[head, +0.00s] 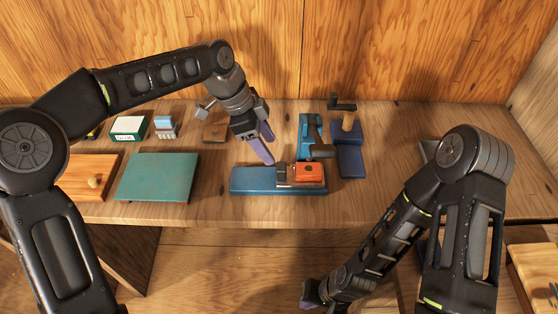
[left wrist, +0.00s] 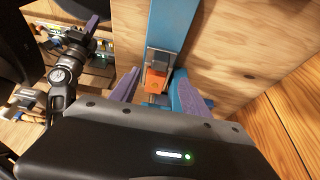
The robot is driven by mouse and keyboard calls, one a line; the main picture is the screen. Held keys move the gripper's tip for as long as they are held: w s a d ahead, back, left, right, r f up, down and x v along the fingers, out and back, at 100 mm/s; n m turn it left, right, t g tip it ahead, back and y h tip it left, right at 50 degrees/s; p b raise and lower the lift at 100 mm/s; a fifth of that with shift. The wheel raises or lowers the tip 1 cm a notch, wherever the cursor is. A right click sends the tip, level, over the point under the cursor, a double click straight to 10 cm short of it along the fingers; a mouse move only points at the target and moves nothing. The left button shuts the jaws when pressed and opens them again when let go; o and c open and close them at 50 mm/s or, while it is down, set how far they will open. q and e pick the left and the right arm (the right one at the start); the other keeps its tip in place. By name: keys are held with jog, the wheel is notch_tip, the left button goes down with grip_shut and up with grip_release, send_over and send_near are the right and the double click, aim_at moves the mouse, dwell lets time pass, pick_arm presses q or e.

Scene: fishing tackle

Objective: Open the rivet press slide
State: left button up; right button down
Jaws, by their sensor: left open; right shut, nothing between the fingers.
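The rivet press appears as a long blue base (head: 250,180) lying across the bench, with a grey metal piece (head: 285,174) and an orange block (head: 310,173) on it. A blue upright part (head: 304,127) stands just behind. My left gripper (head: 269,151) is open and empty, pointing down above and behind the base, left of the orange block. In the left wrist view the orange block (left wrist: 156,80) shows between the purple fingers, and the blue base (left wrist: 172,25) runs upward. My right gripper (head: 312,294) is shut and empty, low in front of the bench.
A green mat (head: 157,176) and a wooden board with a knob (head: 85,178) lie left. A green-and-white box (head: 128,128) and a small brown block (head: 214,131) sit behind. A dark blue stand (head: 349,160) is close right of the press.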

aim_at(280, 166)
pick_arm(q)
jog(key=p+x, duration=0.1)
jog(key=x, duration=0.6)
jog(key=shift+d+f, duration=0.15)
jog(key=shift+f, duration=0.25)
grip_shut()
dwell(1.1)
